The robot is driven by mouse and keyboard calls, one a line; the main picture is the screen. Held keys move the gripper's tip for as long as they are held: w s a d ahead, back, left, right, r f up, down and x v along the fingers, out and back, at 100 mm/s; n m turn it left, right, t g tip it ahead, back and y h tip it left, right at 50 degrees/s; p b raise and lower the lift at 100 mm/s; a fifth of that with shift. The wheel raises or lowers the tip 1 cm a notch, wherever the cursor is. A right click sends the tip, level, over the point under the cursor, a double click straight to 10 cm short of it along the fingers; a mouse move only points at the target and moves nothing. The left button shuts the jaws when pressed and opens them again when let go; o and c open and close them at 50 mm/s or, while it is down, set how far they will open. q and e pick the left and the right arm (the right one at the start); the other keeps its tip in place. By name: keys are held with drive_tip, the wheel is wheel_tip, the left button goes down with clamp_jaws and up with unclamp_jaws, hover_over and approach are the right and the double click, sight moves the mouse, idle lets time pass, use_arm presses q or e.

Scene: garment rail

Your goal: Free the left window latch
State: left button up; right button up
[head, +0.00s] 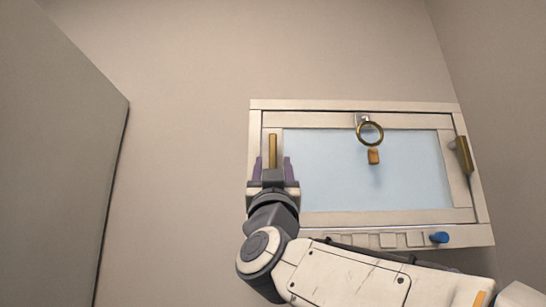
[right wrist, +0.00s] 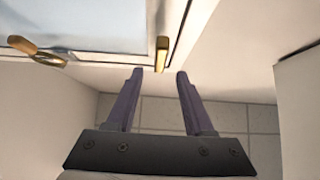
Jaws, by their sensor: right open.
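The left window latch (head: 272,149) is a brass bar standing upright on the left side of the white window frame (head: 360,105). My right gripper (head: 272,160) is open and empty, with its purple fingers to either side of the latch's lower part in the head view. In the right wrist view, the latch (right wrist: 162,52) lies just beyond the gap between the fingertips (right wrist: 159,74). I cannot see any contact. A second brass latch (head: 464,155) sits tilted on the frame's right side. My left gripper is not in view.
A brass ring (head: 370,122) hangs at the top middle of the window, above a small orange-brown piece (head: 373,157). A blue object (head: 439,237) is on the sill at right. A grey panel (head: 60,150) stands at left, with bare wall between.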

sight(273, 150)
drive_tip(key=p+x, duration=0.4)
drive_tip(key=x, duration=0.2)
drive_tip(key=shift+r, duration=0.25)
drive_tip(key=shift+p+x, duration=0.7)
drive_tip(key=shift+x, duration=0.1)
drive_tip(key=shift+w+f, duration=0.1)
drive_tip(key=shift+f, duration=0.1)
clamp_jaws()
